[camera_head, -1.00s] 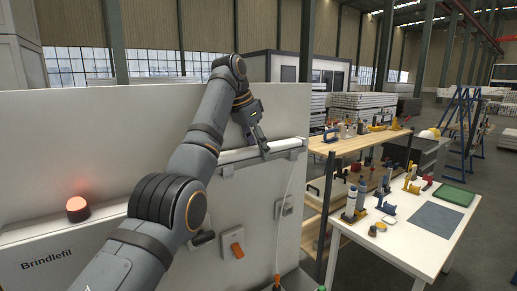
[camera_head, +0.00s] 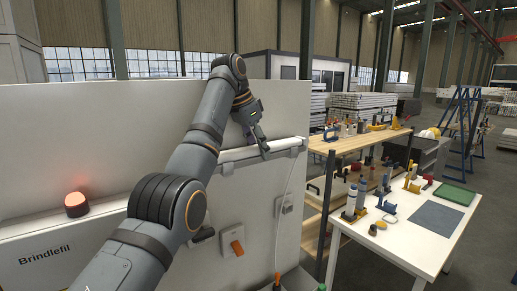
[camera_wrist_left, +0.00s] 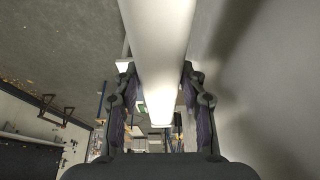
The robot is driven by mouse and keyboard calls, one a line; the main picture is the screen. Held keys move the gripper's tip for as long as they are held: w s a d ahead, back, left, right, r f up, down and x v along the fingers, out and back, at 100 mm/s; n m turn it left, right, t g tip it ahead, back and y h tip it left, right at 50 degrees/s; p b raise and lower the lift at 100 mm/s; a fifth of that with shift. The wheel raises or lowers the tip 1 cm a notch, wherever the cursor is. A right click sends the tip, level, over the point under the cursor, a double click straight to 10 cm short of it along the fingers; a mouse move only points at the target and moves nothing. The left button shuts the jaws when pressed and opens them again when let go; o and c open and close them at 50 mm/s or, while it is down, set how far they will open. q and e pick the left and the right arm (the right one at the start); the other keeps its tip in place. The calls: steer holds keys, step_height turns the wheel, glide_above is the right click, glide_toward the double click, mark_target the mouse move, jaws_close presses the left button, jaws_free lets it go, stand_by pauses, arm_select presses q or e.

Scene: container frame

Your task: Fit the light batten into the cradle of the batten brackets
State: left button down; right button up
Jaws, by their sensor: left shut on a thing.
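The light batten (camera_head: 236,154) is a long white bar lying level along the top part of the pale wall panel. My left gripper (camera_head: 264,149) is shut on it from above, towards its right end. In the left wrist view the batten (camera_wrist_left: 160,50) runs between the two dark fingers of my left gripper (camera_wrist_left: 158,108). A small grey bracket (camera_head: 295,153) shows under the batten's right end; whether the batten is seated in its cradle or just above it, I cannot tell. Any bracket further left is hidden behind my left arm. My right gripper is not in view.
The wall panel (camera_head: 60,130) has an orange switch (camera_head: 237,247), a grey box (camera_head: 285,204) and a hanging white cable. A red beacon (camera_head: 76,205) stands on a ledge at left. A wooden shelf (camera_head: 350,143) and white table (camera_head: 400,250) with tools stand right.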

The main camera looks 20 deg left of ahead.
arm_select(q)
steer(key=shift+f, duration=0.25)
steer(key=c, duration=0.7)
jaws_free()
steer(key=shift+r, duration=0.1)
